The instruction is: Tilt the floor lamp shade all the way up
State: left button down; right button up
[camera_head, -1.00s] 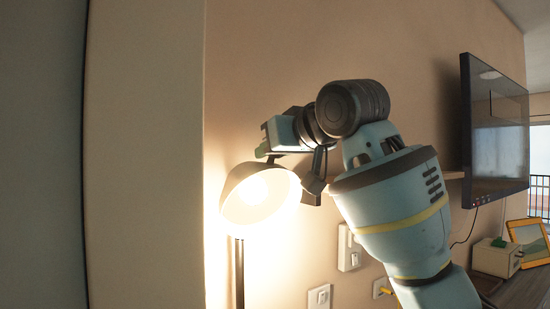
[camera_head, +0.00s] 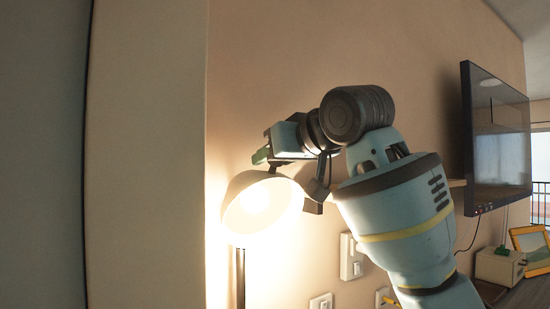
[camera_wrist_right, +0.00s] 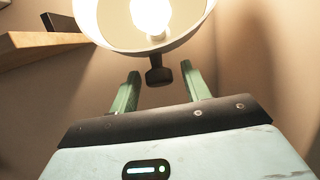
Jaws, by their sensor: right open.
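The floor lamp shade (camera_head: 258,212) glows in the head view, its open side facing the camera and tilted a little downward. The thin dark lamp pole (camera_head: 240,275) stands below it. In the right wrist view the shade (camera_wrist_right: 196,28) and its lit bulb (camera_wrist_right: 151,16) are at the top. A small dark lamp part (camera_wrist_right: 158,76) lies between the finger tips. My right gripper (camera_head: 262,157) is at the top of the shade; in the wrist view its green fingers (camera_wrist_right: 160,82) are apart, with nothing clasped. Contact with the shade cannot be told. My left gripper is out of view.
A beige wall stands close behind the lamp. A wall shelf (camera_wrist_right: 40,48) is at the left of the wrist view. A TV (camera_head: 495,140) hangs at right, above a toaster-like box (camera_head: 498,267) and a picture frame (camera_head: 533,246). Wall switches (camera_head: 350,258) are below my arm.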

jog(key=v, duration=0.7)
dwell(0.3)
